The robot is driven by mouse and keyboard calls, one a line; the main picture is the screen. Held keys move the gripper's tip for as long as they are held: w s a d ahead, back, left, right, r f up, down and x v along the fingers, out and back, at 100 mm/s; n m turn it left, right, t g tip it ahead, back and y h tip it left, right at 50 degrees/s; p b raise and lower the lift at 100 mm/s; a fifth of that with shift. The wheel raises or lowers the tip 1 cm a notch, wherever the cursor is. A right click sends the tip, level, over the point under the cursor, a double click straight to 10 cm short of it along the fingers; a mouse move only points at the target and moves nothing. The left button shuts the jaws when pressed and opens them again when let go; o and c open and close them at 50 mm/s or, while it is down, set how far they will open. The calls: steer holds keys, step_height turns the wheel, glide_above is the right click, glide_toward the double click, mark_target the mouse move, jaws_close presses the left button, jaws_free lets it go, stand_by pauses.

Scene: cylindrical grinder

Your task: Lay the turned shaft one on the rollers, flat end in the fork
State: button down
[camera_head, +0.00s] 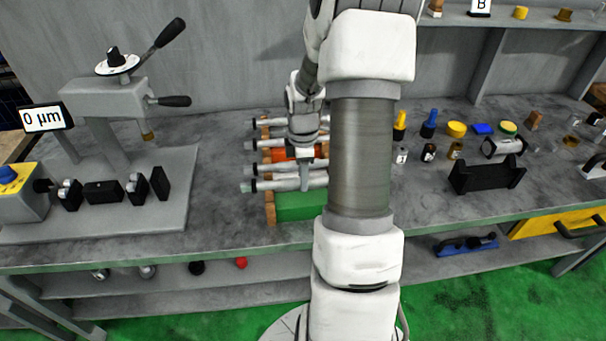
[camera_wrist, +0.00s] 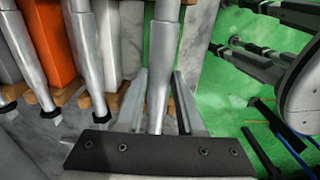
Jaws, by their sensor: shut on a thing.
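Several grey shafts with dark collars lie side by side on a rack in the head view. My gripper (camera_head: 305,184) reaches down over the front shaft (camera_head: 268,185). In the wrist view my gripper (camera_wrist: 160,98) has one finger on each side of a grey shaft (camera_wrist: 160,72) and is shut on it. This shaft lies at or just above the rack's wooden rail; I cannot tell if it touches. The grinder (camera_head: 108,205) stands at the left, with a pair of small rollers (camera_head: 70,192) and dark blocks (camera_head: 104,191) on its bed. I cannot make out the fork clearly.
The rack (camera_head: 270,208) has wooden rails and orange and green panels. A yellow box with a blue knob (camera_head: 8,174) and a "0 µm" display (camera_head: 42,118) are at the left. Small bottles and a black stand (camera_head: 487,176) are at the right. Bench between rack and grinder is clear.

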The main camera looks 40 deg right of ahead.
steer(key=shift+f+b, duration=1.15)
steer(key=shift+f, duration=0.9)
steer(key=c, duration=0.5)
jaws_free()
steer(key=shift+c, duration=0.2)
steer(key=shift+o, duration=0.5)
steer(key=shift+s+f, duration=0.1)
steer(key=shift+f, duration=0.05)
step_height(320, 180, up, 18)
steer(key=p, duration=0.2)
steer(key=shift+f, duration=0.15)
